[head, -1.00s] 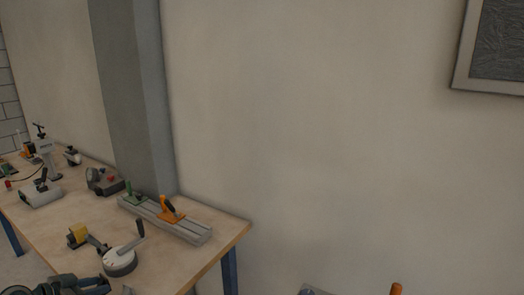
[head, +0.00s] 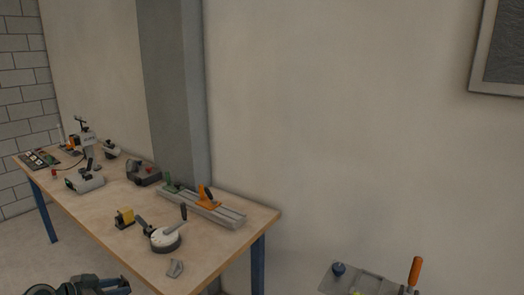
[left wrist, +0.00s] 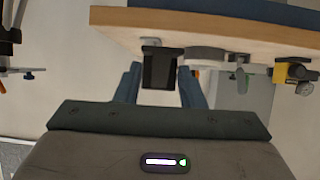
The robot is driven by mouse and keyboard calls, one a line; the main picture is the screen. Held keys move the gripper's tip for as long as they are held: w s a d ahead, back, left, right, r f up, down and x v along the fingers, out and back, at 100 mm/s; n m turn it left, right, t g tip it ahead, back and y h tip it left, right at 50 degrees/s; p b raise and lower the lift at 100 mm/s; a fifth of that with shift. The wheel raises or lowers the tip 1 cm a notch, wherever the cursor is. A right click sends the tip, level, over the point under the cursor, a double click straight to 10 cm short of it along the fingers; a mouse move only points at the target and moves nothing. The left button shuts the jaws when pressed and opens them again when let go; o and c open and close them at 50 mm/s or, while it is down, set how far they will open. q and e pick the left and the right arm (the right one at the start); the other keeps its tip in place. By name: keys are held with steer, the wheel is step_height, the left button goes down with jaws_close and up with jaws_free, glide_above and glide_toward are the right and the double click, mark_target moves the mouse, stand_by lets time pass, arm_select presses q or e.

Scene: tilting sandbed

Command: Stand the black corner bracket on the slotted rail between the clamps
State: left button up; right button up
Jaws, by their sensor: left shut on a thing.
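The black corner bracket (left wrist: 158,68) shows in the left wrist view as a dark blocky piece between the fingers of my left gripper (left wrist: 159,84). The gripper is shut on it, in front of the table edge in that picture. In the head view only a dark part of my left arm shows at the bottom left; the bracket is not clear there. The slotted rail (head: 228,218) lies along the table's back right part. My right gripper is not in view.
The wooden table (head: 215,252) carries a round white device with a lever (head: 164,239), a yellow block (head: 125,217), a small grey angled piece (head: 176,268) and several tools farther left. A grey plate (head: 340,279) with an orange handle (head: 415,271) is at bottom right.

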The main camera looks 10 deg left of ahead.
arm_select(q)
steer(key=d+f+m+h, duration=0.1)
steer(key=d+f, duration=0.1)
steer(key=d, duration=0.9)
steer(key=d+f+m+h, duration=0.1)
steer(key=d+f, duration=0.1)
steer(key=d, duration=0.8)
steer(key=w+d+r+n+y, duration=0.2)
steer(key=d+r+n+y, duration=0.4)
steer(key=d+r, duration=0.4)
steer(key=shift+r+n+t+y, duration=0.4)
steer(key=shift+r+y, duration=0.05)
steer(key=shift+y, duration=0.05)
